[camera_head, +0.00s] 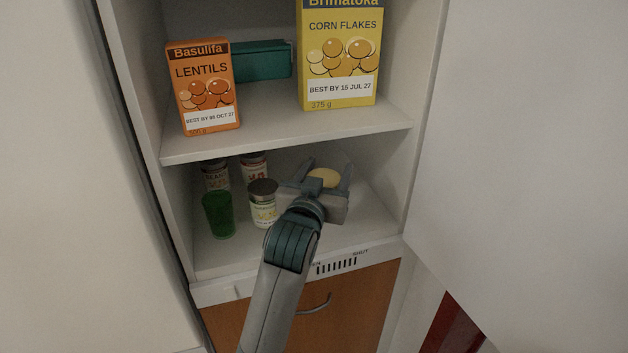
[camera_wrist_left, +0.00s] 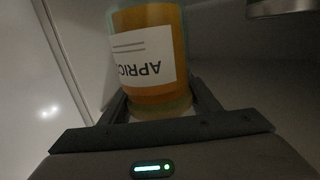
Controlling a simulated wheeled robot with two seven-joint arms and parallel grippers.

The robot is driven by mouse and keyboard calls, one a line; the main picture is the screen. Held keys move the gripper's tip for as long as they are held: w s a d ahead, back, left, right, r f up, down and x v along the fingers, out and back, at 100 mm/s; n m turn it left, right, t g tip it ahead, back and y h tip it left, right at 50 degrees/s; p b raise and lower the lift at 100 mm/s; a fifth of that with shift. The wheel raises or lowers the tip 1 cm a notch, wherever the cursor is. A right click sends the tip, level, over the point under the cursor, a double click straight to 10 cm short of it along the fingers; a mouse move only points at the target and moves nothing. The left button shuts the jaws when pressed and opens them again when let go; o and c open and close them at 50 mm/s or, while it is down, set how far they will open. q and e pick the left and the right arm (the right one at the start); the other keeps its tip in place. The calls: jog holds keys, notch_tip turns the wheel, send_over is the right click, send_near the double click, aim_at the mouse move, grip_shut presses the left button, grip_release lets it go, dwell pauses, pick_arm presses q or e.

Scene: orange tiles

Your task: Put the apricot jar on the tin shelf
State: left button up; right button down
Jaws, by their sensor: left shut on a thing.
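The apricot jar (camera_wrist_left: 150,55), orange with a white label reading "APRIC", fills the top of the left wrist view. In the head view only its pale yellow round lid (camera_head: 324,178) shows between the fingers. My left gripper (camera_head: 322,180) is shut on the jar inside the lower shelf compartment, at its right side. The fingers also show in the left wrist view (camera_wrist_left: 158,105). The lower shelf (camera_head: 350,225) holds several tins, among them a tin with a dark top (camera_head: 263,205) just left of the gripper. My right gripper is not in view.
Two more tins (camera_head: 215,176) (camera_head: 254,167) and a green cup (camera_head: 218,215) stand at the left of the lower shelf. The upper shelf (camera_head: 290,135) above holds a lentils box (camera_head: 205,88), a corn flakes box (camera_head: 340,60) and a teal box (camera_head: 262,61). A white door (camera_head: 520,150) stands open at right.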

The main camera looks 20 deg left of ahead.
pick_arm(q)
jog(key=w+a+f+p, duration=0.1)
jog(key=w+a+f, duration=0.2)
jog(key=w, duration=0.3)
jog(key=shift+w+a+f+p, duration=0.3)
jog(key=shift+a+f, duration=0.1)
jog(key=shift+f, duration=0.35)
jog(key=shift+f, duration=0.1)
jog(key=shift+f+p, duration=0.7)
jog(key=shift+f, duration=1.2)
jog(key=shift+f, duration=0.1)
jog(key=o, duration=1.4)
jog(key=shift+o, duration=0.4)
